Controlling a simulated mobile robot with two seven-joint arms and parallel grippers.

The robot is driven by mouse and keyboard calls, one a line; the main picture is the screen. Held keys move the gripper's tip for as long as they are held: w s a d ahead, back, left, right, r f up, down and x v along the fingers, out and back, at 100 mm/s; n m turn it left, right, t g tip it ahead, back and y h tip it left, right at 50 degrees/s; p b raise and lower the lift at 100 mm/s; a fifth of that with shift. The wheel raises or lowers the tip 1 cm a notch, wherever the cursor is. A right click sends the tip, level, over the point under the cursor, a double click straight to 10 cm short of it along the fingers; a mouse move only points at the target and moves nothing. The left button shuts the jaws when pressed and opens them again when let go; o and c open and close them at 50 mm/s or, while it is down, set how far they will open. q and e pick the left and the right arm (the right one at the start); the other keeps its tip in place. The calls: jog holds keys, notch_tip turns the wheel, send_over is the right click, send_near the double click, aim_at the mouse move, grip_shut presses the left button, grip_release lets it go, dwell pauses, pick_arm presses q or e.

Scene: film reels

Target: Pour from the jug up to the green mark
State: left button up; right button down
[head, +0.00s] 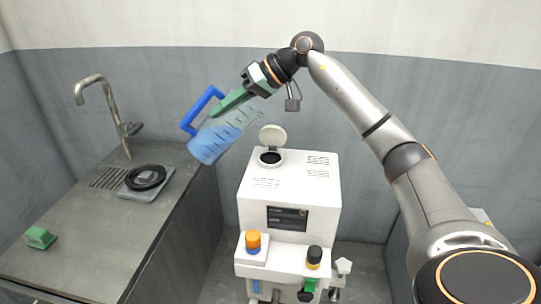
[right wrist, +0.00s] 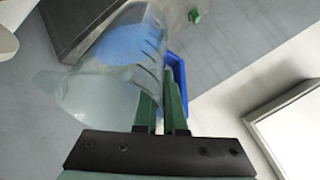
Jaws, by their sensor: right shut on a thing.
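The jug (head: 222,139) is clear, with scale marks, a blue handle (head: 203,108) and blue liquid in its lower part. It hangs tilted in the air, left of and above the white machine's round opening (head: 270,157). My right gripper (head: 226,104) is shut on the jug at its handle side. In the right wrist view the jug (right wrist: 113,85) lies left of the green fingers (right wrist: 160,105), its clear lip nearer the camera. I cannot make out a green mark. My left gripper is not in view.
The white machine (head: 300,187) has a raised round lid (head: 273,137) behind its opening. On the left, a grey counter (head: 70,255) holds a tap (head: 100,90), a black ring (head: 146,177) on a grey plate and a green block (head: 40,238).

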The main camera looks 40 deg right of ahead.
jog(key=shift+a+h+p, duration=0.2)
jog(key=shift+h+p, duration=0.2)
jog(key=shift+p, duration=0.45)
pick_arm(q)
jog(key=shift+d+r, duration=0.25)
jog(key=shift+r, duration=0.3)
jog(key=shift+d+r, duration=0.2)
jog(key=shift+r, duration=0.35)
pick_arm(e)
jog(key=shift+g, duration=0.3)
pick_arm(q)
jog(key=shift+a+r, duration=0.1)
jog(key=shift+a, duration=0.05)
pick_arm(e)
jog(key=shift+f, duration=0.1)
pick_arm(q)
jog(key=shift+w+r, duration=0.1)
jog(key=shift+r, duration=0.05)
